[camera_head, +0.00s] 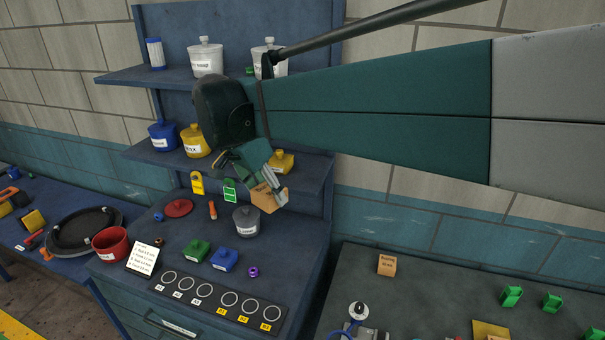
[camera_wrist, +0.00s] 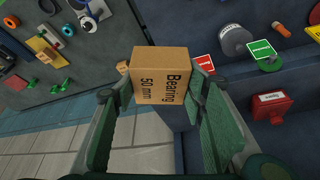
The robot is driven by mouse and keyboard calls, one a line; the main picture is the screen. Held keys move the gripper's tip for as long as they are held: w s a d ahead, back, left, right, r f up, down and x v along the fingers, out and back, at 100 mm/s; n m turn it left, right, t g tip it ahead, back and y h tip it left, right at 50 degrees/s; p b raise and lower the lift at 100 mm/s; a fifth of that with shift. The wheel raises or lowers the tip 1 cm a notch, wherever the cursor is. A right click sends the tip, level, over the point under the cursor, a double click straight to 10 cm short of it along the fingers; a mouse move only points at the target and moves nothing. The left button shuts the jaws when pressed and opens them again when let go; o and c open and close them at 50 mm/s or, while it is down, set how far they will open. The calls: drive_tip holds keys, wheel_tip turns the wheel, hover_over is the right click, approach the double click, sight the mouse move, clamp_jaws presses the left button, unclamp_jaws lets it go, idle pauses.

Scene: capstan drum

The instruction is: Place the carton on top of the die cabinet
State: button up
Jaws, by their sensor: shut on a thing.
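My gripper (camera_head: 272,190) is shut on a small tan carton (camera_head: 264,199). In the wrist view the carton (camera_wrist: 162,75) reads "Bearing 50 mm" and sits between the green fingers (camera_wrist: 153,88). It is held in the air over the right back part of a blue cabinet (camera_head: 282,262), near a lidded grey pot (camera_head: 246,221). This cabinet has a labelled drawer and a shelved back; I cannot read whether it is the die cabinet. A second tan carton (camera_head: 387,264) stands on the dark bench to the right.
The cabinet top holds green (camera_head: 196,251) and blue (camera_head: 223,260) blocks, a ring strip (camera_head: 221,302), a white card (camera_head: 144,258) and a red lid (camera_head: 178,208). Shelves with pots (camera_head: 194,140) rise behind. The right bench (camera_head: 440,290) has free room around its carton.

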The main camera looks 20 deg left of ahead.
wheel_tip(320, 180, down, 26)
drive_tip(key=shift+w, duration=0.15)
drive_tip(key=shift+d, duration=0.1)
idle(0.3)
drive_tip(key=shift+f, duration=2.9)
drive_tip(key=shift+f, duration=0.1)
drive_tip(key=shift+f+p, duration=0.35)
drive_tip(key=shift+f, duration=1.65)
drive_tip(key=shift+f, duration=0.15)
drive_tip(key=o, duration=1)
drive_tip(key=shift+o, duration=0.2)
drive_tip(key=shift+r, duration=0.25)
drive_tip(key=v, duration=1.1)
drive_tip(key=shift+r+b, duration=0.35)
drive_tip(key=shift+r, duration=0.05)
